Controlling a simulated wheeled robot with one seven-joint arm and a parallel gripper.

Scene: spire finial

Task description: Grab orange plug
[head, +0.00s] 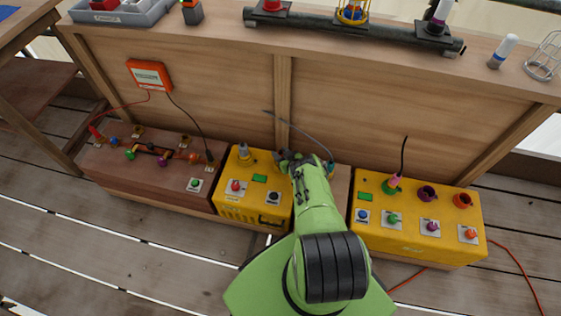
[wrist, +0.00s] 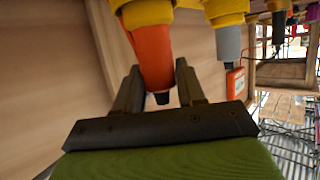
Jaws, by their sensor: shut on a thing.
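In the wrist view the orange plug (wrist: 154,55) sits between the two fingers of my gripper (wrist: 160,78). The fingers are shut on its body. The plug's wide end meets a yellow socket (wrist: 146,12), and its dark narrow end points back toward the palm. In the head view my gripper (head: 288,157) is at the back of the middle yellow box (head: 250,190). My green arm hides the orange plug there.
A grey plug stands beside it on the same box (head: 244,152) and also shows in the wrist view (wrist: 228,42). A dark cable (head: 298,128) arches behind my gripper. A second yellow box (head: 418,215) is to the right, a brown box (head: 140,180) to the left. A wooden panel rises close behind.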

